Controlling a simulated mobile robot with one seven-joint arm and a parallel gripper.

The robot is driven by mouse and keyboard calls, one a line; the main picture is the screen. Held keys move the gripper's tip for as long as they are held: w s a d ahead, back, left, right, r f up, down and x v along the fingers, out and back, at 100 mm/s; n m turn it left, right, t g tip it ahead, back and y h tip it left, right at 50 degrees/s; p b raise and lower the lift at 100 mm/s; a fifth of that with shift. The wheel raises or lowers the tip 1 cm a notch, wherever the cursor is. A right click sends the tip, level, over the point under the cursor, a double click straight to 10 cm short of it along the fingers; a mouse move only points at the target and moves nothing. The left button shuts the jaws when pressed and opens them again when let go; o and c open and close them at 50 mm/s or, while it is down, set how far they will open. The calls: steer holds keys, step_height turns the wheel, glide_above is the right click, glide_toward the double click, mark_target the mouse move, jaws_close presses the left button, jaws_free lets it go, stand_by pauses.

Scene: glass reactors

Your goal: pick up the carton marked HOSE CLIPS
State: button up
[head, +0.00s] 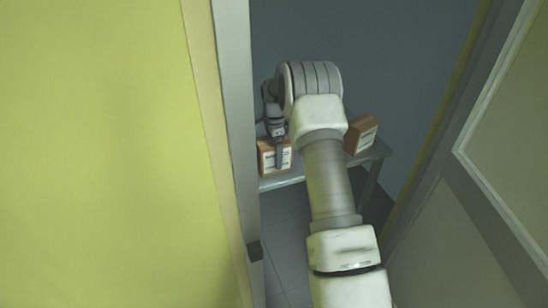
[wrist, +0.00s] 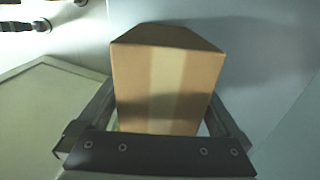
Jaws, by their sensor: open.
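Two brown cartons with white labels stand on a grey table in the head view. The left carton (head: 266,161) is partly covered by my gripper (head: 279,152); the right carton (head: 361,135) stands apart, beyond my forearm. The label print is too small to read, so I cannot tell which is marked HOSE CLIPS. In the wrist view a plain brown carton (wrist: 165,85) with a paler tape strip fills the space between the fingers of my open gripper (wrist: 162,112). I cannot tell whether either finger touches it.
The grey table (head: 376,151) is narrow and stands by a dark wall. A white door frame (head: 235,120) and yellow wall (head: 100,150) are close on the left. A panelled door (head: 505,150) stands on the right. My arm reaches through the opening between them.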

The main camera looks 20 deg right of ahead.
steer(key=shift+f, duration=0.95)
steer(key=shift+r, duration=0.1)
steer(key=c, duration=1.5)
